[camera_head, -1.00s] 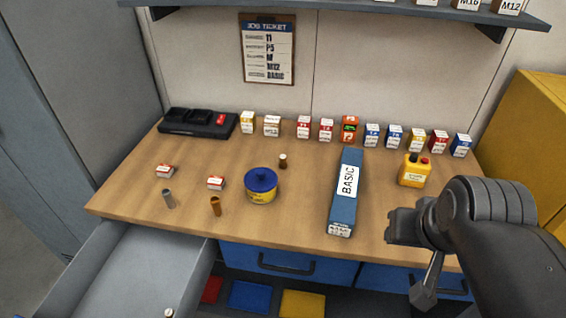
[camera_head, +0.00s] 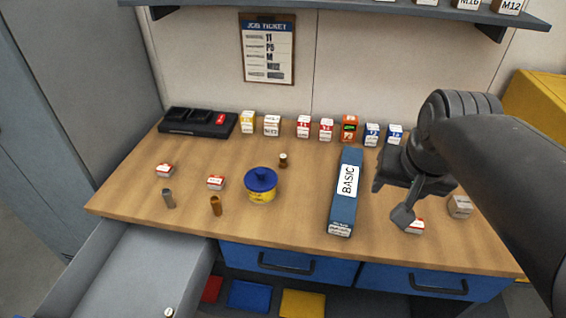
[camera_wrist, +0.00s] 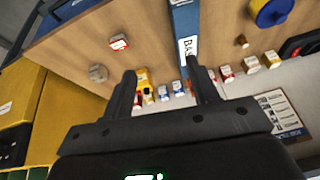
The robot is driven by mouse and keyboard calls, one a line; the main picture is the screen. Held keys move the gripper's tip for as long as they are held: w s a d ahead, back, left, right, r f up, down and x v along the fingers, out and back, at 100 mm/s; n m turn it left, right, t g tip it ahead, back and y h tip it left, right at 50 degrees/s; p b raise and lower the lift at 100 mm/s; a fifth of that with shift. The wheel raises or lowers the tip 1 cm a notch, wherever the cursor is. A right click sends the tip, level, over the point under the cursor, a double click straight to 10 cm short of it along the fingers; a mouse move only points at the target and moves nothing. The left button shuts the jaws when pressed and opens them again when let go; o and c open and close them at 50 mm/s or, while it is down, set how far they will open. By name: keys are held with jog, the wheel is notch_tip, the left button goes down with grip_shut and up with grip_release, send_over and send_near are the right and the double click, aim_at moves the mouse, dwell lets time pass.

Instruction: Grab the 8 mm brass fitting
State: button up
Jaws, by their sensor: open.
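No label reading 8 mm is legible, so I cannot tell which piece is the named fitting. An orange-brown tubular piece (camera_head: 215,206) stands near the bench's front left. A small brown piece with a pale top (camera_head: 283,159) stands behind the blue-lidded tub; it also shows in the wrist view (camera_wrist: 241,41). A small pale-topped piece (camera_head: 169,312) shows in the open drawer. My gripper (camera_wrist: 165,84) is open with nothing between its fingers. In the head view it is above the bench's right side, right of the long blue BASIC box (camera_head: 342,205), apart from these pieces.
A grey tube (camera_head: 168,198), red-and-white boxes (camera_head: 165,170) and the blue-lidded tub (camera_head: 261,188) stand on the left half. A row of small boxes (camera_head: 303,127) lines the back. The drawer (camera_head: 120,270) is open at front left. A shelf (camera_head: 350,9) overhangs.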

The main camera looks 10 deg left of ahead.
jog(key=w+a+r+m+g, duration=0.15)
jog(key=w+a, duration=0.35)
jog(key=w, duration=0.6)
jog(key=m+g, duration=0.3)
jog(key=m, duration=0.1)
send_over(283, 156)
notch_tip(283, 156, down, 13)
notch_tip(283, 156, down, 11)
jog(key=shift+s+r, duration=0.1)
jog(key=shift+r, duration=0.05)
jog(key=shift+c, duration=0.2)
jog(key=c, duration=1.1)
